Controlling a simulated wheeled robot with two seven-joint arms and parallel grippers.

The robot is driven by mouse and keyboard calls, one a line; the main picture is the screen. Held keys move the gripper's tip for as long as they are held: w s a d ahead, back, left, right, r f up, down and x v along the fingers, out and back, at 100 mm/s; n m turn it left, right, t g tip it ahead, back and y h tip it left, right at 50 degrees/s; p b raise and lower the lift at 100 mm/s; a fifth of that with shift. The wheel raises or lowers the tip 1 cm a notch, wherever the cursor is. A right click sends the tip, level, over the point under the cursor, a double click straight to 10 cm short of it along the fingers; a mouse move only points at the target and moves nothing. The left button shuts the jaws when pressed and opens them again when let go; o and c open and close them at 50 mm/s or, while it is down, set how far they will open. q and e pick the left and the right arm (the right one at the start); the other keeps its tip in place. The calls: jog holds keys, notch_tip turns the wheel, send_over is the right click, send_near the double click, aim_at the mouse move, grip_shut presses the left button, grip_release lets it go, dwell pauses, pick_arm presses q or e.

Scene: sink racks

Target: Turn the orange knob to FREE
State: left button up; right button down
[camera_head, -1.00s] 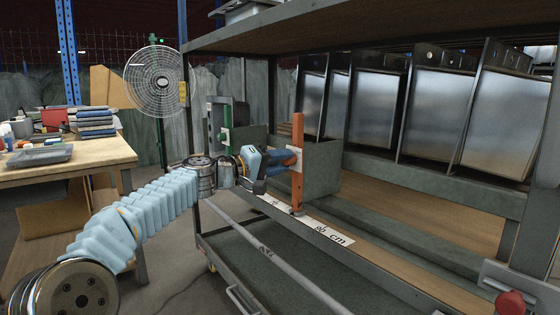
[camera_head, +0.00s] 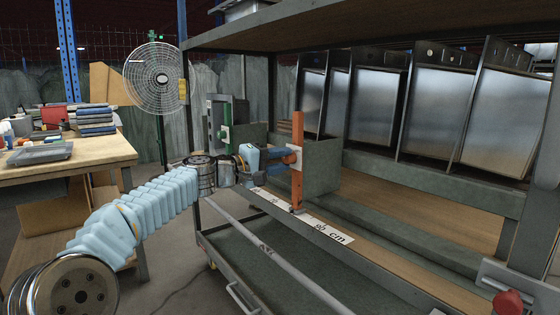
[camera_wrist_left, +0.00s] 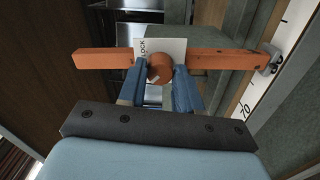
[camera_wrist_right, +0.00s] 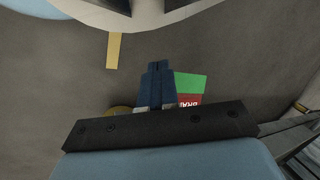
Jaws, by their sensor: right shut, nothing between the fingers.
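The orange knob (camera_wrist_left: 160,68) sits on a white plate (camera_wrist_left: 177,46) on an orange bar (camera_head: 297,135). In the left wrist view, LOCK shows at the plate's upper left. A pale mark on the knob points to the lower left. The rest of the lettering is hidden. My left gripper (camera_head: 290,157) is at the plate, with its blue fingers on both sides of the knob, seemingly against it. It also shows in the left wrist view (camera_wrist_left: 161,72). My right gripper (camera_wrist_right: 158,64) is shut and empty above the floor, away from the knob.
The bar stands on the edge of a rack with a ruler strip (camera_head: 328,232). Metal bins (camera_head: 437,115) stand on the rack behind. A wooden table (camera_head: 100,152) with books is at the left. A red knob (camera_head: 508,303) is at the lower right.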

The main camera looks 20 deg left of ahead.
pick_arm(q)
jog(key=o, duration=0.4)
jog(key=b+v, duration=0.2)
jog(key=v, duration=1.2)
jog(key=shift+w+b, duration=0.1)
jog(key=shift+b, duration=0.25)
